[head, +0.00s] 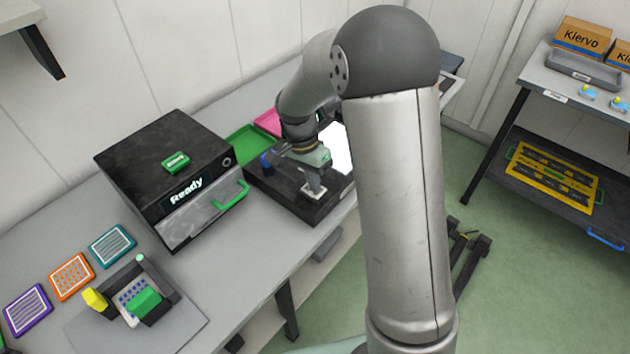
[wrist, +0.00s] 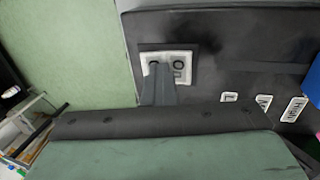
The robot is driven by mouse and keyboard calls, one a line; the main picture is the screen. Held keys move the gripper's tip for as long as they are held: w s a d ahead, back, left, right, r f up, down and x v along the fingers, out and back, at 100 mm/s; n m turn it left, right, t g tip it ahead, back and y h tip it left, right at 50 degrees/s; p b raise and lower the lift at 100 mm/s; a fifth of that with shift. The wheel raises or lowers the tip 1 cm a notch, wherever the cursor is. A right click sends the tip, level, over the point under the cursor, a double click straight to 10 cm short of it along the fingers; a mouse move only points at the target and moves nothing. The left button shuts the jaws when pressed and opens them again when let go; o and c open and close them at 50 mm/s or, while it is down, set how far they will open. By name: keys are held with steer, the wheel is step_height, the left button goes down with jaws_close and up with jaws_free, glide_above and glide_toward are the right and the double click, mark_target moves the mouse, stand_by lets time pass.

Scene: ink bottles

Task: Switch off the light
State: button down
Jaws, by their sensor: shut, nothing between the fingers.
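A dark box-like light unit (head: 268,190) stands on the grey bench, with a bright white panel (head: 338,152) that looks lit, partly hidden by my arm. On its front part is a small white switch plate (head: 318,194) with dark markings; it also shows in the wrist view (wrist: 184,62). My gripper (head: 314,187) is shut and empty, pointing down at the plate. In the wrist view its fingertips (wrist: 159,68) overlap the left part of the plate and hide some of it. I cannot tell whether they touch it.
White labels (wrist: 264,102) sit on the dark surface right of the plate. A black machine reading "Ready" (head: 180,175) stands to the left. Green (head: 245,143) and pink (head: 268,122) trays lie behind. Coloured racks (head: 72,276) are at far left.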

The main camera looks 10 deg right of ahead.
steer(key=p+v, duration=0.3)
steer(key=v, duration=0.2)
steer(key=shift+r+p, duration=0.15)
steer(key=shift+p, duration=0.2)
steer(key=b+v, duration=0.2)
steer(key=v, duration=0.6)
steer(key=shift+w+a+r, duration=0.15)
steer(key=shift+a+r, duration=0.05)
steer(key=shift+r, duration=0.15)
